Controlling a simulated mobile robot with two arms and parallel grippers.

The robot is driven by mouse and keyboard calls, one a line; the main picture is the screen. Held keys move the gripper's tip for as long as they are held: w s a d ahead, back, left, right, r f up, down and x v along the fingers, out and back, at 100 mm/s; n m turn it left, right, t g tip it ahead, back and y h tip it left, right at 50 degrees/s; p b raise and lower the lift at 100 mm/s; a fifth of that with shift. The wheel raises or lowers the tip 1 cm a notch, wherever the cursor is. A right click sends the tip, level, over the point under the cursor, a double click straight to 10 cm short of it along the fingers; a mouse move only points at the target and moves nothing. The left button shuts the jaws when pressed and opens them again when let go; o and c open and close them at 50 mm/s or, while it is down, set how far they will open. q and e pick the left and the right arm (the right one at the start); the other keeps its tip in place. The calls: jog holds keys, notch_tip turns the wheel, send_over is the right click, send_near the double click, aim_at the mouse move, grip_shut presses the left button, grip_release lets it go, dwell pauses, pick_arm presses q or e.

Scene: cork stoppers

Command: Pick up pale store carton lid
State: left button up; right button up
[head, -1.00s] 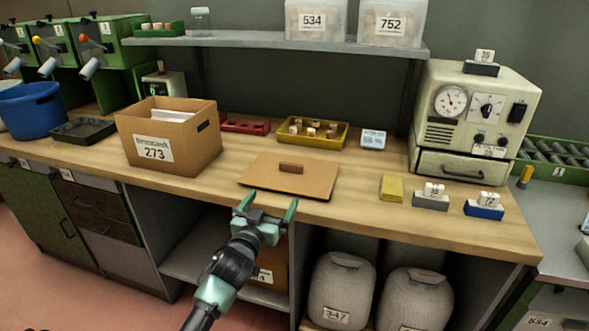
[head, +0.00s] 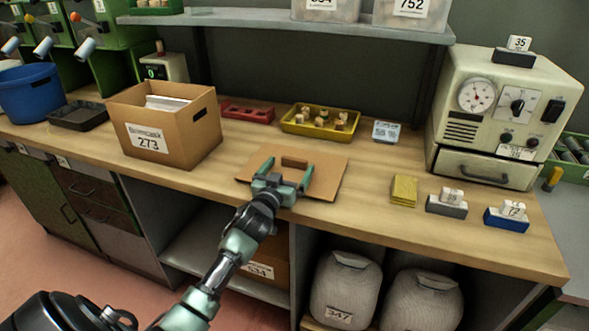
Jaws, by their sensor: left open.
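The carton lid (head: 327,181) is a flat, light brown board lying on the wooden bench, right of the open carton. A small brown grip block (head: 294,162) stands up from its middle. My left gripper (head: 287,168) is open over the lid, its two green fingers pointing away from me toward the block, one on each side of it. I cannot tell whether the fingers touch the block or the lid. The near left part of the lid is hidden by the gripper. My right gripper is not in view.
An open carton marked 273 (head: 190,150) stands left of the lid. A yellow tray of corks (head: 290,125) and a red tray (head: 246,113) lie behind. A yellow pad (head: 404,190) and a cream instrument (head: 463,125) are to the right. A shelf (head: 240,17) overhangs the back.

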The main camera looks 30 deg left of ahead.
aim_at(293, 163)
pick_arm(q)
jog(key=shift+w+a, duration=0.15)
jog(key=shift+w, duration=0.55)
jog(key=shift+w+a, duration=0.1)
jog(key=shift+w, duration=0.3)
jog(key=c, duration=1.5)
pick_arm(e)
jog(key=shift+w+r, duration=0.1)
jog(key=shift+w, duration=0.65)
